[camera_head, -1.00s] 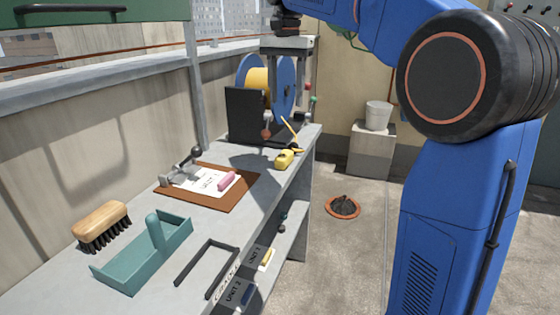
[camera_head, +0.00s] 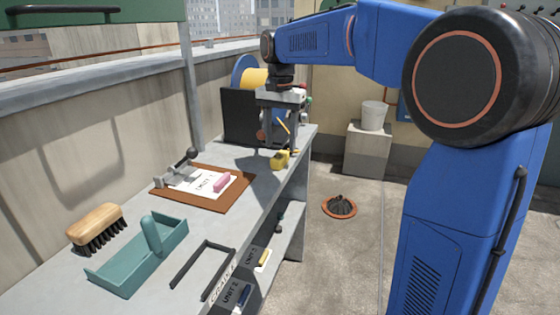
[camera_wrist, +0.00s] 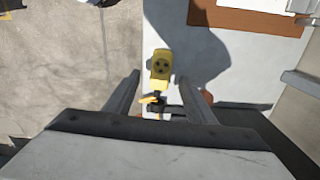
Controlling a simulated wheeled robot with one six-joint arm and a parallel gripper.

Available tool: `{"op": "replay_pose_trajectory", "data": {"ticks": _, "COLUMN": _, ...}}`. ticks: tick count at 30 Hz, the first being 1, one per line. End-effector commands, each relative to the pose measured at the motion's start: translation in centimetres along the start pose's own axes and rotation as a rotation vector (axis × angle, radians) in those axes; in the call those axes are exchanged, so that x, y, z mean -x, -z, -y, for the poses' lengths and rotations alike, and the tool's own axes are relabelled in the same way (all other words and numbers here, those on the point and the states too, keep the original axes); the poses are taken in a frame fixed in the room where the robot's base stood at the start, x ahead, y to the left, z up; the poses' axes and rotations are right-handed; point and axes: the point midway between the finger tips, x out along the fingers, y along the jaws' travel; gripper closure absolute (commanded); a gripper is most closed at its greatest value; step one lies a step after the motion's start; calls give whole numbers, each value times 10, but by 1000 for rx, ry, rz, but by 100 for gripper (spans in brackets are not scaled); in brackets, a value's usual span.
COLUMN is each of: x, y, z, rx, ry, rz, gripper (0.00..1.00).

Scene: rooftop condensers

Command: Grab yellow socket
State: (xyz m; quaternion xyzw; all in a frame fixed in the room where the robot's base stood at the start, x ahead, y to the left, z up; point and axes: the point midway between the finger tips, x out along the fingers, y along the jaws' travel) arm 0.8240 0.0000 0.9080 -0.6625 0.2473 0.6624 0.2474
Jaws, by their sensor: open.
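The yellow socket (camera_head: 278,161) lies on the grey bench near its right edge, with a yellow cord end rising behind it. In the wrist view the yellow socket (camera_wrist: 161,66) shows its dark holes, and lies ahead of and between the fingers. My gripper (camera_head: 281,148) is above the bench at the socket, fingers pointing down, open and empty. In the wrist view my gripper (camera_wrist: 156,82) has its two fingers spread on either side of the socket's cord end. Whether a finger touches the socket cannot be told.
A blue reel with yellow cord (camera_head: 251,77) and a black panel (camera_head: 238,115) stand behind my gripper. A brown clipboard (camera_head: 205,203), a teal tray (camera_head: 120,272) and a brush (camera_head: 97,226) lie nearer on the bench. The floor right of the bench is mostly clear.

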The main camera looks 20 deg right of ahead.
Motion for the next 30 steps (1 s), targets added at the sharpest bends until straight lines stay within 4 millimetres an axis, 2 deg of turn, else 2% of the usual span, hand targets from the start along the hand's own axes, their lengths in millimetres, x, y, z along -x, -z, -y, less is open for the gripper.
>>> {"op": "replay_pose_trajectory", "data": {"ticks": 6, "x": -28, "y": -2, "z": 1, "rx": 0, "ry": -1, "rz": 1, "gripper": 50}}
{"op": "replay_pose_trajectory", "data": {"ticks": 16, "x": -36, "y": -2, "z": 1, "rx": 0, "ry": 0, "rz": 0, "gripper": 50}}
{"op": "replay_pose_trajectory", "data": {"ticks": 17, "x": -36, "y": -2, "z": 1, "rx": 0, "ry": 0, "rz": 0, "gripper": 52}}
{"op": "replay_pose_trajectory", "data": {"ticks": 21, "x": -36, "y": -2, "z": 1, "rx": 0, "ry": 0, "rz": 0, "gripper": 86}}
{"op": "replay_pose_trajectory", "data": {"ticks": 23, "x": -36, "y": -2, "z": 1, "rx": 0, "ry": 0, "rz": 0, "gripper": 97}}
{"op": "replay_pose_trajectory", "data": {"ticks": 30, "x": -35, "y": -2, "z": 1, "rx": 0, "ry": 0, "rz": 0, "gripper": 97}}
